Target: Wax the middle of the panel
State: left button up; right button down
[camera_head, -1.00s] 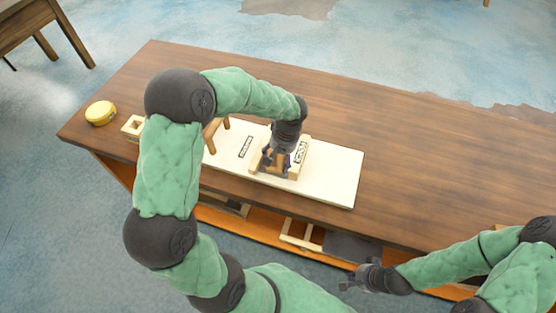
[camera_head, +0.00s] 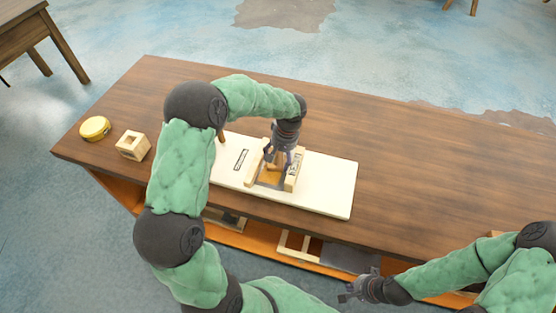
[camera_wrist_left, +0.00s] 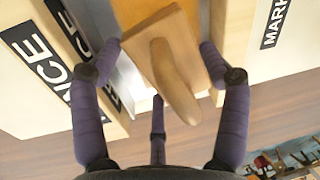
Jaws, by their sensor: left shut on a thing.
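The cream panel (camera_head: 328,190) lies flat on the table. Two pale wooden bars stand across it, a left bar (camera_head: 254,164) and a labelled right bar (camera_head: 296,171). An orange patch (camera_head: 270,179) shows between them, and also in the left wrist view (camera_wrist_left: 135,12). My left gripper (camera_head: 281,158) is between the bars, shut on a wooden block with a rounded handle (camera_wrist_left: 172,75). The block is over or on the orange strip; its contact is hidden. My right gripper (camera_head: 347,289) is empty and looks open, in front of the table.
A yellow round tin (camera_head: 95,128) and a hollow wooden block (camera_head: 133,145) stand at the table's left end. A wooden peg (camera_head: 221,135) shows behind my left arm. Wooden frames (camera_head: 293,243) lie on the shelf below. The table (camera_head: 430,170) is clear at right.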

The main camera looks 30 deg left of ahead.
pick_arm(q)
jog(key=shift+w+a, duration=0.25)
jog(key=shift+w, duration=0.8)
jog(key=shift+w+a, duration=0.25)
jog(key=shift+w, duration=0.8)
jog(key=shift+r+p, duration=2.15)
jog(key=shift+r, duration=0.8)
notch_tip(320, 180, up, 3)
jog(key=shift+r+p, duration=0.1)
jog(key=shift+p, duration=0.9)
